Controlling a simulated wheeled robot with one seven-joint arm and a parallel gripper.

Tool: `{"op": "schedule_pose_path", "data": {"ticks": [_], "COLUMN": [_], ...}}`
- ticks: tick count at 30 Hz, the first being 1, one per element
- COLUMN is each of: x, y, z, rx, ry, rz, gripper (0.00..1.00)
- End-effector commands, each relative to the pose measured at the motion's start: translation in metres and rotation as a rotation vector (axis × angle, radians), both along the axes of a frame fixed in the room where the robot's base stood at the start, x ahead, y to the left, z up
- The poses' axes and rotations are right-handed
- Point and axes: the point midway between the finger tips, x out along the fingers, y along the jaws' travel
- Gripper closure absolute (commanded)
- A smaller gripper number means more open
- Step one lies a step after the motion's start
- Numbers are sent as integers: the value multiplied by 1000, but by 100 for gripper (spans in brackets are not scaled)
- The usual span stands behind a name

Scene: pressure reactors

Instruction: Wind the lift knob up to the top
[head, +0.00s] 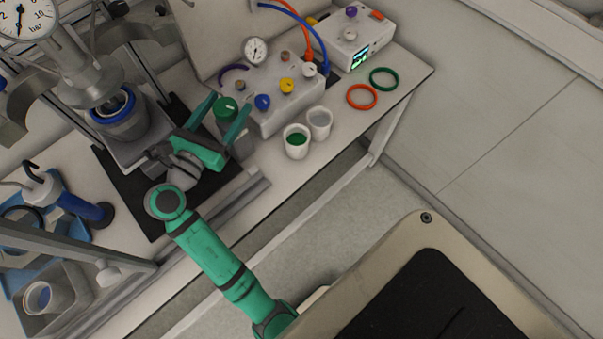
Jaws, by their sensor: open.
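A round green knob (226,108) shows on top of a grey upright body beside the control box; I take it for the lift knob, though no label is readable. My gripper (230,100) is open, with one teal finger on each side of the green knob. I cannot tell whether the fingers touch it. A metal reactor vessel with a blue ring (118,108) stands on a grey block to the left, below the clamp parts. My gripper and wrist hide part of the knob's body and the block's right side.
A control box (290,97) with several coloured knobs and a gauge stands just right of my gripper. Two white cups (296,141) stand in front of it. Orange (361,96) and green (384,79) rings lie at right. A blue tray (35,245) is at lower left.

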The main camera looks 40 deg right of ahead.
Motion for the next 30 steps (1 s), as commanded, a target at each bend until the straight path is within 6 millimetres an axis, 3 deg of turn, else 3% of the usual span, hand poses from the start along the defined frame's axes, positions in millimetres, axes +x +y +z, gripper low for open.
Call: {"op": "schedule_pose_path", "data": {"ticks": [30], "x": [0], "y": [-1], "z": [1], "rx": [-5], "ry": [2], "rz": [489], "gripper": [35]}}
